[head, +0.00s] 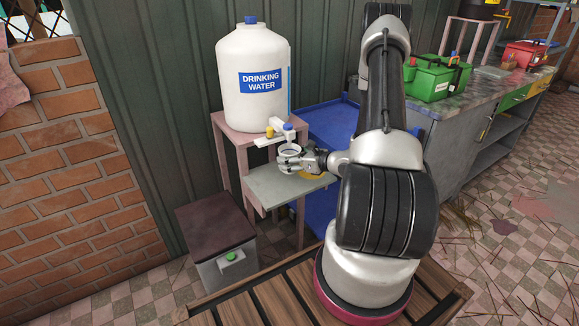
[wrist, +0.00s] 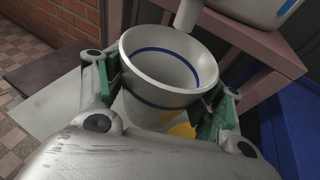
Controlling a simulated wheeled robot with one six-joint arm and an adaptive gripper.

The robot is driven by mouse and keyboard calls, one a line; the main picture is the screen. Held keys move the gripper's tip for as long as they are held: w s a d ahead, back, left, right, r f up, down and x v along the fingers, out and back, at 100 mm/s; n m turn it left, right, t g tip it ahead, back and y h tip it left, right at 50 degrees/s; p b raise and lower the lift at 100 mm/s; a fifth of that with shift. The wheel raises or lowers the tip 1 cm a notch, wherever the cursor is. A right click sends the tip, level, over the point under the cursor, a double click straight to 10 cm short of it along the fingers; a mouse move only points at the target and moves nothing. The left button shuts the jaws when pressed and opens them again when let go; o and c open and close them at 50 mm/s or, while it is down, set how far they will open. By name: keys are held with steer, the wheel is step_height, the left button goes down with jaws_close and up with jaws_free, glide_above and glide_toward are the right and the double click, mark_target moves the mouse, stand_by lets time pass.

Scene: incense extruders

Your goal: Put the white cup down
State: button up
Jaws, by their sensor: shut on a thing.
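A white cup (wrist: 160,65) with a dark blue band stands upright between the fingers of my gripper (wrist: 168,100) in the wrist view. The fingers close on it from both sides. The cup looks empty inside. In the head view the cup (head: 289,152) and my gripper (head: 298,160) are over the grey-green shelf (head: 265,190), just below the taps of the water container (head: 252,75). I cannot tell whether the cup's base touches the shelf.
The container, marked drinking water, stands on a pinkish stand (head: 222,130). A yellow round patch (wrist: 183,129) lies on the shelf by the cup. A blue cart (head: 330,122) is behind. A lidded grey box (head: 225,262) stands lower left. The shelf's left part is clear.

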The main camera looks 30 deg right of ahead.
steer(key=shift+w+a+f, duration=0.1)
steer(key=shift+w+f, duration=0.05)
steer(key=shift+f, duration=0.75)
steer(key=shift+w+f, duration=0.15)
steer(key=shift+f, duration=0.7)
steer(key=o, duration=1.3)
steer(key=shift+f, duration=0.15)
